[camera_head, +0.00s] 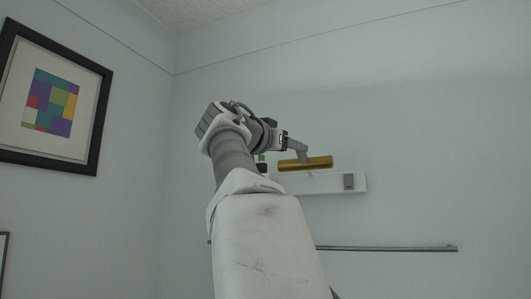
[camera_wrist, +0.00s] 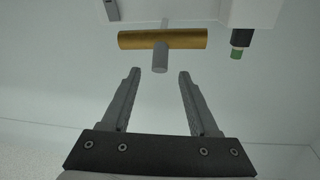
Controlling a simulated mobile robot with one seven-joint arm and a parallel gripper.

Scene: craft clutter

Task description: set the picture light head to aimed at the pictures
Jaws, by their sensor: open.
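The picture light head is a brass-coloured cylinder (camera_head: 306,163) lying level in front of the wall, with a short grey stub on it. It also shows in the wrist view as a gold bar (camera_wrist: 162,39) across the top centre, its grey stub (camera_wrist: 160,57) pointing towards my gripper. My gripper (camera_wrist: 158,74) is open and empty, with one finger on each side of the stub's line. The stub's end appears at about fingertip level, with no contact visible. In the head view my gripper (camera_head: 294,144) is just above the light head, partly hidden by my arm.
A white wall plate (camera_head: 322,183) with a grey block (camera_head: 348,181) is behind the light head. A black and green part (camera_wrist: 238,47) hangs to the right in the wrist view. A thin rail (camera_head: 390,248) runs below. A framed picture (camera_head: 105,120) hangs left.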

